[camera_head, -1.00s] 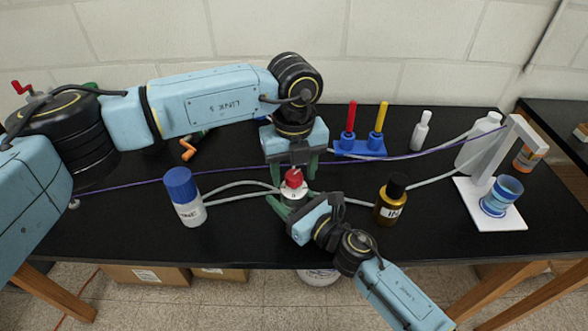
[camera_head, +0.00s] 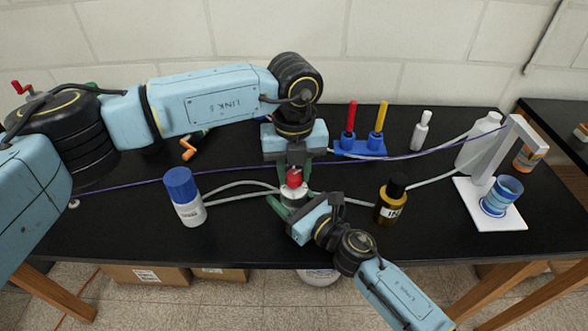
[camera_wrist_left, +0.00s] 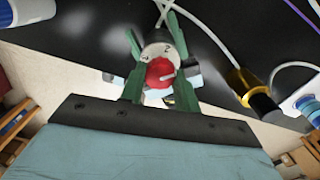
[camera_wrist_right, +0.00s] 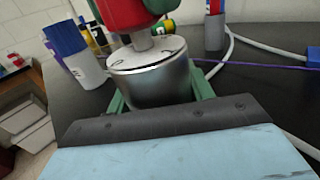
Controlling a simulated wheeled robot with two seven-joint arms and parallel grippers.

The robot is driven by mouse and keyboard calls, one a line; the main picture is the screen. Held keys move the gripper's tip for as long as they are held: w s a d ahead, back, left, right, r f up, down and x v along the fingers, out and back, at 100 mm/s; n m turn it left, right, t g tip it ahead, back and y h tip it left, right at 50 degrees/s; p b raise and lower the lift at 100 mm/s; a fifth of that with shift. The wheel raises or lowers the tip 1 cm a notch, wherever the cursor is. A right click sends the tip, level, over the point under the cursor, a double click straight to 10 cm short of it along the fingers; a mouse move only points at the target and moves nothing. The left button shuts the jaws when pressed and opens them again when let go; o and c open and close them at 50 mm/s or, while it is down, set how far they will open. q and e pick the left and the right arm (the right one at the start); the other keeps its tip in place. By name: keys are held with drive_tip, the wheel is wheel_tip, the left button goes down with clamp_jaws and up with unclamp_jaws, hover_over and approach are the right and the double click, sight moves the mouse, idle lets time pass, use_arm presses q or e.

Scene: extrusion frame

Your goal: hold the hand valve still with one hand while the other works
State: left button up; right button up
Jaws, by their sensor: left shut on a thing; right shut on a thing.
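The hand valve stands in the middle of the black table, with a red knob (camera_head: 294,177) on top of a pale metal body (camera_head: 293,195). My left gripper (camera_head: 294,170) comes down from above and is shut on the red knob. The left wrist view shows its green fingers on both sides of the knob (camera_wrist_left: 160,73). My right gripper (camera_head: 290,205) reaches in from the front and is shut around the body, below the knob. The right wrist view shows the round metal body (camera_wrist_right: 150,80) between its green fingers, which are partly hidden.
Pale tubes run out on both sides of the valve. A blue-capped bottle (camera_head: 185,198) stands left and a dark bottle (camera_head: 391,202) right. Behind are a blue rack (camera_head: 360,149) and a purple cable (camera_head: 235,173). A white stand (camera_head: 480,190) with a blue cup is far right.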

use_arm(q)
drive_tip(key=m, duration=1.3)
drive_tip(key=shift+m, duration=0.3)
drive_tip(key=m, duration=1.3)
idle(0.4)
drive_tip(key=o, duration=1)
drive_tip(key=shift+r, duration=0.1)
